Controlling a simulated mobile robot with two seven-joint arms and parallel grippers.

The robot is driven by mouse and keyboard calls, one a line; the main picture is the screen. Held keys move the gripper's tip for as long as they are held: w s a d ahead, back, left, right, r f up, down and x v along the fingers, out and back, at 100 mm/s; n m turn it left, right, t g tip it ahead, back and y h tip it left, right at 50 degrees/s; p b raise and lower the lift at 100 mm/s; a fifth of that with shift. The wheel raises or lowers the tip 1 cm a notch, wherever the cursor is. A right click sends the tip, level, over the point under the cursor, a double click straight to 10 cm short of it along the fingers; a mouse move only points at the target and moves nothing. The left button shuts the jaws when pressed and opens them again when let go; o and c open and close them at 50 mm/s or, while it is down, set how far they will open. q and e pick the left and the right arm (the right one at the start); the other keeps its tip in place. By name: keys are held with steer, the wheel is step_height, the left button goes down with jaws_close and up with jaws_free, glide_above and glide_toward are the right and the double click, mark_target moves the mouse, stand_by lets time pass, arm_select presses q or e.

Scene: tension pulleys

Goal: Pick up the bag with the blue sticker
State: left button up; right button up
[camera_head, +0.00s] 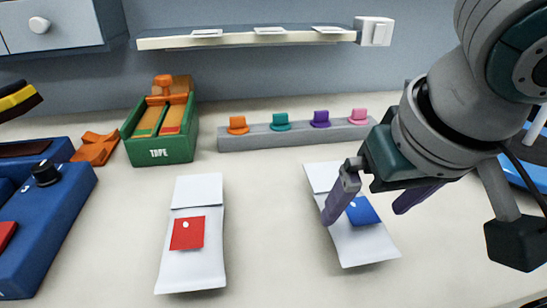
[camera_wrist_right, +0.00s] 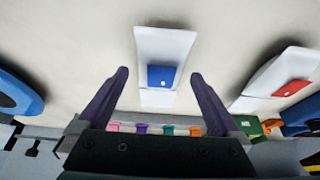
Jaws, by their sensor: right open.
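The white bag with the blue sticker (camera_head: 365,247) lies on the table right of centre. My right gripper (camera_head: 366,208) is open above it, its purple fingers apart and partly hiding the bag and sticker. In the right wrist view the bag (camera_wrist_right: 168,45) shows beyond the open fingertips (camera_wrist_right: 159,73), with its blue sticker between and slightly past them. Nothing is between the fingers; the exact height above the bag is hard to tell. My left gripper is not in view.
A white bag with a red sticker (camera_head: 186,262) lies to the left. Behind are a green tape box (camera_head: 160,153) and a grey rail (camera_head: 262,141) with coloured pegs. A blue device (camera_head: 50,225) stands at far left. The table between the bags is clear.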

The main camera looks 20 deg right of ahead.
mark_target(359, 209)
steer(key=b+x, duration=0.1)
steer(key=x, duration=0.4)
steer(key=shift+w+f+b, duration=0.15)
steer(key=shift+w+b, duration=0.25)
steer(key=shift+w, duration=0.1)
steer(key=c, duration=1.3)
